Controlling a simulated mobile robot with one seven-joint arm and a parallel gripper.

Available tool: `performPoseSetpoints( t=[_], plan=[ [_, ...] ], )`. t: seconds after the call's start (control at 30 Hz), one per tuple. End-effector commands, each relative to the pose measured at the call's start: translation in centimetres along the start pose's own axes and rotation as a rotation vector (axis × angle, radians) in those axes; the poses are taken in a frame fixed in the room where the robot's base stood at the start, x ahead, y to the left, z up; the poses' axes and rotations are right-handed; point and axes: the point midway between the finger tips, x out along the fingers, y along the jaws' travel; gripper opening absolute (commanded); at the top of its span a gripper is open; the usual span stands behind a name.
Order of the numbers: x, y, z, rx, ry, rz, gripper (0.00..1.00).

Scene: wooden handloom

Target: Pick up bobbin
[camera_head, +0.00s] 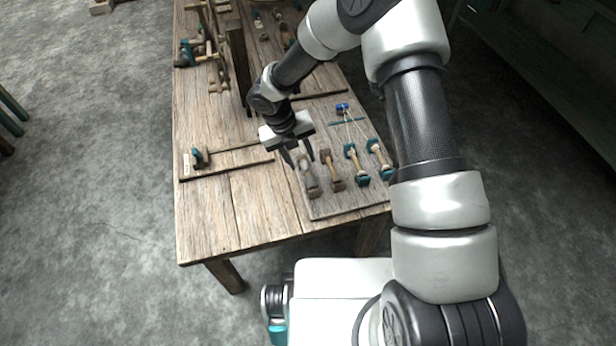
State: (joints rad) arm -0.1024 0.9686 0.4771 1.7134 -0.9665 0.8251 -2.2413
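Several bobbins lie in a row on a board (345,207) at the right front of the wooden table. The leftmost bobbin (311,184) is grey-brown, and a brown bobbin (332,172) lies to its right. Two bobbins with teal ends, one in the middle right (356,165) and one at the far right (379,160), follow. My gripper (302,162) points down with its fingers apart at the upper part of the leftmost bobbin. I see nothing held between the fingers. I cannot tell whether they touch the bobbin or hang above it.
A blue item (342,107) with pale threads lies behind the bobbins. A framed strip with a small teal-and-wood tool (199,157) is at the left. Wooden loom parts (240,68) stand upright farther back. The table's front left (225,215) is clear.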

Motion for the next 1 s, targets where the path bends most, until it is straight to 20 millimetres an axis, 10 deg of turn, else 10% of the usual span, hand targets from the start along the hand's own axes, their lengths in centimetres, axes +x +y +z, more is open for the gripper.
performPoseSetpoints(
  t=[0.83,1.0],
  plan=[
    [6.3,0.2,-0.3,0.002,-0.001,0.0,0.37],
    [6.3,0.2,-0.3,0.002,-0.001,0.0,0.09]
  ],
)
